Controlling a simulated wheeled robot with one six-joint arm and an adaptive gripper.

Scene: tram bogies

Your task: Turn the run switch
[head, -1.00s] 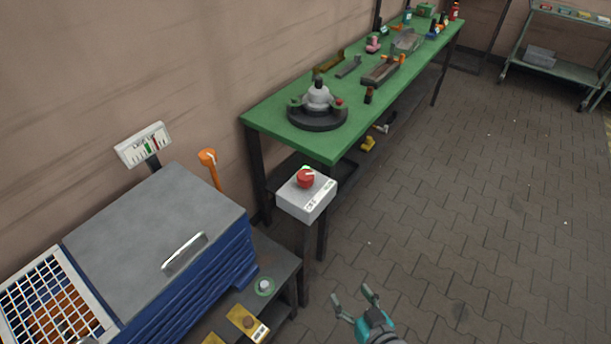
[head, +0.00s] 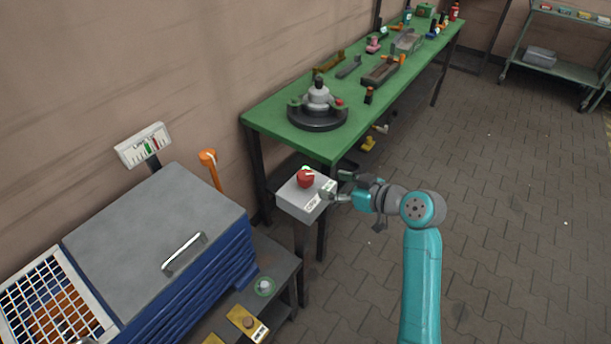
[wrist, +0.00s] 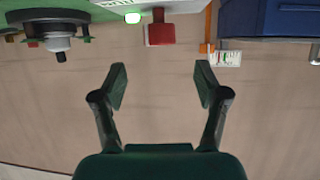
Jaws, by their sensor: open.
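The run switch is a red knob (head: 306,178) on top of a pale grey box (head: 298,202), which stands on a post in front of the green bench. A white mark shows on the knob, and a small green part sits behind it. In the wrist view, which looks upside down, the red knob (wrist: 160,34) is at the top, beyond the fingertips. My gripper (head: 334,185) is at the right side of the box, close to the knob. Its fingers (wrist: 161,88) are spread and empty in the wrist view. I cannot tell whether a fingertip touches the box.
The green bench (head: 270,118) holds a round dark fixture (head: 318,122) and several parts.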

